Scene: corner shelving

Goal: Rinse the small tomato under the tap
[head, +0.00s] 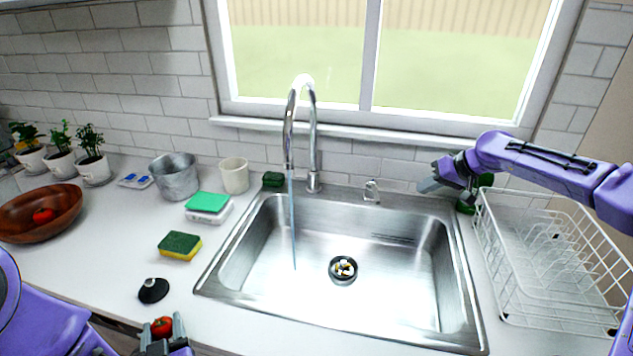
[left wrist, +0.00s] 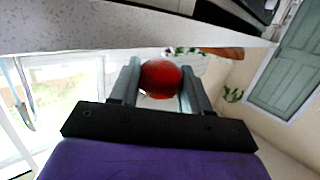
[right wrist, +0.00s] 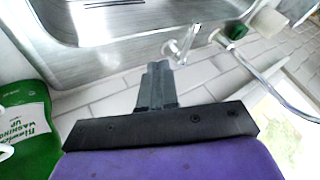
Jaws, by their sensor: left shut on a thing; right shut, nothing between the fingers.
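The small red tomato (head: 162,326) is between the fingers of my left gripper (head: 163,331), low at the counter's front edge. It also shows between those fingers in the left wrist view (left wrist: 160,79). The tap (head: 313,150) arches over the sink, and a thin stream of water (head: 293,225) runs from it into the left part of the basin. The tap's small lever (head: 371,192) stands right of the spout. My right gripper (head: 428,187) is shut and empty, right of the lever and apart from it. The lever (right wrist: 182,45) shows just beyond its fingertips (right wrist: 157,68).
The steel sink (head: 400,310) has a drain with bits in it. A wooden bowl (head: 20,232) with another tomato (head: 43,216), a sponge (head: 180,246) and a black stopper (head: 153,291) are left. A dish rack (head: 550,319) and green bottle (right wrist: 25,130) are right.

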